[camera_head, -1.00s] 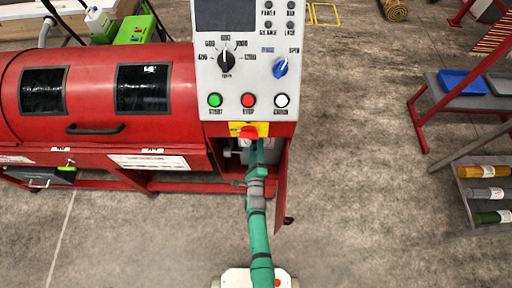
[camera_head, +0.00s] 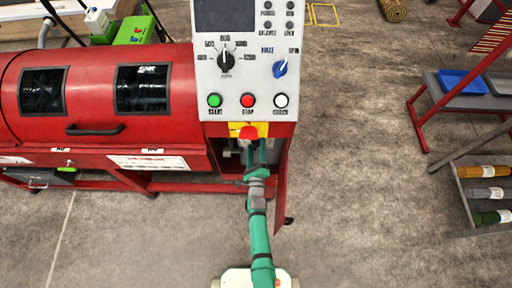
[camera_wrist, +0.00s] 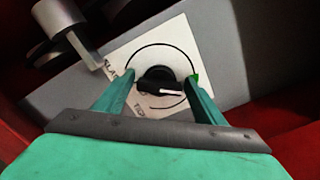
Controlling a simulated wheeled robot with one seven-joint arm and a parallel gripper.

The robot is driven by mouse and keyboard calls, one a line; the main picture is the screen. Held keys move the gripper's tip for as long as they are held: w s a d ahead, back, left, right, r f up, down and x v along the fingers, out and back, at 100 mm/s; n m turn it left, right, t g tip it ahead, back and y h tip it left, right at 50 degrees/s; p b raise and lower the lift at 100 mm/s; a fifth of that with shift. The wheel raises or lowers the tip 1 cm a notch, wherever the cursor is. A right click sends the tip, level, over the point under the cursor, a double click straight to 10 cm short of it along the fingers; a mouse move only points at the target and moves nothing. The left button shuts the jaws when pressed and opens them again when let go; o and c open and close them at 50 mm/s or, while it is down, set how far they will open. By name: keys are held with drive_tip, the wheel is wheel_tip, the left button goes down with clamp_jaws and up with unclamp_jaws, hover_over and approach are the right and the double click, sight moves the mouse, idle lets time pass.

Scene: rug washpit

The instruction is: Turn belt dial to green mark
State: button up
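The belt dial (camera_wrist: 157,77) is a black round knob with a white pointer line, on a pale plate (camera_wrist: 118,62) with a thin black arc around it. The pointer lies nearly level, its white end to the right. The green mark (camera_wrist: 195,77) shows at the right end of the arc, beside my right finger. My gripper (camera_wrist: 160,84) has its two green fingers apart, one on each side of the dial; I cannot tell whether they touch it. In the head view my gripper (camera_head: 256,146) reaches into the open bay below the control panel (camera_head: 247,70), and the dial is hidden there.
A grey roller and bracket (camera_wrist: 62,28) stand close at upper left in the wrist view. The red machine (camera_head: 100,95) fills the left. An open red door (camera_head: 282,190) hangs right of my arm. A shelf rack (camera_head: 478,190) stands far right, with clear floor between.

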drive_tip(key=shift+o, duration=0.2)
drive_tip(key=s, duration=1)
drive_tip(key=shift+s, duration=0.4)
